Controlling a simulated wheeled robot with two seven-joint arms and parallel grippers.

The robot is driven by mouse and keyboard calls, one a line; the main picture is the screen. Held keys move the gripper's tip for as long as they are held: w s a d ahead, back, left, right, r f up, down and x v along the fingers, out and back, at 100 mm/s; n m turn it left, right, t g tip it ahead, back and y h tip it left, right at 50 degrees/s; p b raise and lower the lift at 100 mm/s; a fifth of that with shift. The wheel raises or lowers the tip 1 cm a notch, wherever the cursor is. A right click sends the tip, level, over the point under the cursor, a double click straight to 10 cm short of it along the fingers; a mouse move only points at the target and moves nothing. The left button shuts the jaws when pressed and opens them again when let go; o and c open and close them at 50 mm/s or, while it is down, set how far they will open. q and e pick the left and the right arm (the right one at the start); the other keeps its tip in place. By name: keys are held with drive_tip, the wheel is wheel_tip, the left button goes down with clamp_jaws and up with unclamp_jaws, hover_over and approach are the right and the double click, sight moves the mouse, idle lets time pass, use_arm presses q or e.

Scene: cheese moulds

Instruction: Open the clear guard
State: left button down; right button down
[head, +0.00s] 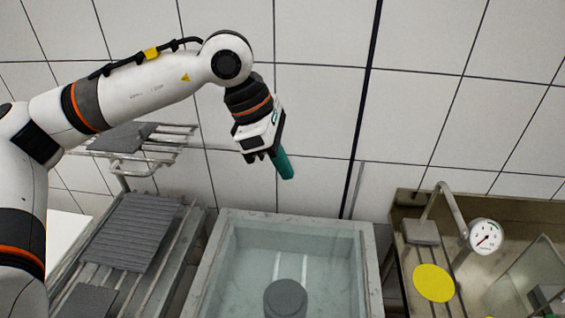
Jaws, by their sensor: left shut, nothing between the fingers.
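A clear panel (530,275), which looks like the clear guard, stands at the lower right beside the steel station. It looks slanted, and its lower part is cut off by the picture edge, so I cannot tell whether it is open or shut. My left gripper (257,158) is raised in front of the tiled wall, above the back of the basin and far to the left of the panel. Its fingers are shut and empty, pointing down. A teal piece (285,166) shows beside the fingers; I cannot tell what it belongs to. My right gripper is not in view.
A pressure gauge (485,236) on a bent pipe and a yellow disc (434,283) are at the right station. A stone-rimmed basin (290,221) holds a dark cylinder (285,298). A rack (190,225) with grey ridged mats (132,232) stands left.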

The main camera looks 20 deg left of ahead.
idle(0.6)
use_arm(q)
drive_tip(key=c, duration=1.5)
unclamp_jaws()
drive_tip(key=shift+o, duration=0.2)
drive_tip(key=b+v, duration=0.3)
drive_tip(key=v, duration=0.9)
